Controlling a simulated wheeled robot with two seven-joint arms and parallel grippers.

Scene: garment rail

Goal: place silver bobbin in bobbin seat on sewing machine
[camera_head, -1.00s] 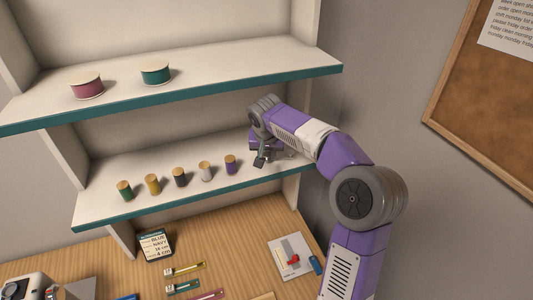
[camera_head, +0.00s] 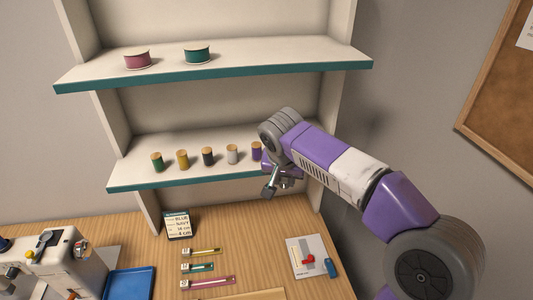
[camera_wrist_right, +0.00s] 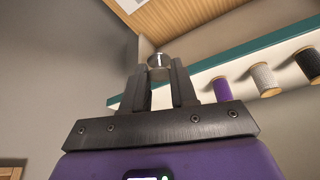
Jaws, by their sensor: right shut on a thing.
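The silver bobbin (camera_wrist_right: 158,61) shows in the right wrist view, between the fingertips of my right gripper (camera_wrist_right: 159,77), which is shut on it. In the head view my right gripper (camera_head: 276,188) hangs in front of the lower shelf at its right end, and the bobbin is too small there to make out clearly. The white sewing machine (camera_head: 62,258) stands on the table at the far left, partly cut off by the frame edge. Its bobbin seat cannot be made out. My left gripper is not in view.
Several thread spools (camera_head: 208,156) stand in a row on the lower shelf (camera_head: 130,181). Two ribbon rolls (camera_head: 197,55) sit on the upper shelf. A label card (camera_head: 178,226), measuring strips (camera_head: 208,282), a blue tray (camera_head: 131,283) and a white card (camera_head: 308,258) lie on the wooden table.

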